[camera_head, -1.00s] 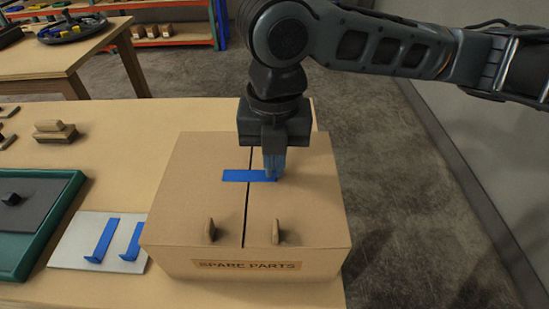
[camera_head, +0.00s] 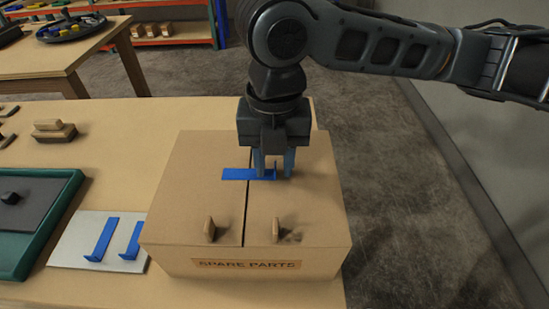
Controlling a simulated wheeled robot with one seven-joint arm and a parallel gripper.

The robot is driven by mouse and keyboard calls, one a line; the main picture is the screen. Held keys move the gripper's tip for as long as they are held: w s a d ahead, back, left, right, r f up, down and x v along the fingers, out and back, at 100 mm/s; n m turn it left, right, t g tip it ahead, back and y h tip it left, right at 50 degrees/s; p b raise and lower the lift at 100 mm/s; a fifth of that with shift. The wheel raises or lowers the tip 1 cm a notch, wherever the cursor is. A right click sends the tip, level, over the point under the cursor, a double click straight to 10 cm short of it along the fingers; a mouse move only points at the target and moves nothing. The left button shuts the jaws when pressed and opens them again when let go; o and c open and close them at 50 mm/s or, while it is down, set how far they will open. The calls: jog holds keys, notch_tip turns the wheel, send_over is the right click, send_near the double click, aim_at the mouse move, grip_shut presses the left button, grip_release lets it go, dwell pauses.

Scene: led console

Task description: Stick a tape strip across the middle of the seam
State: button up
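A closed cardboard box (camera_head: 190,265) labelled "SPARE PARTS" stands on the table. A dark seam (camera_head: 246,220) runs front to back between its two lid flaps. A blue tape strip (camera_head: 236,174) lies across the seam near its middle, reaching onto both flaps, with a small upturned tab at its right end. My gripper (camera_head: 274,170) is just above the right flap, around the strip's right end, with its two fingers apart. Whether the fingers touch the strip cannot be told. Two more blue strips, a left one (camera_head: 104,238) and a right one (camera_head: 133,240), lie on a pale plate (camera_head: 70,254).
Two wooden knobs (camera_head: 210,229) (camera_head: 276,229) stand on the front of the box lid. A green tray (camera_head: 68,192) with a dark block lies at left. A wooden stamp-like block (camera_head: 54,131) sits behind it. Bare table lies behind the box's left side.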

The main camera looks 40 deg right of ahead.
jog(key=shift+r, duration=3.9)
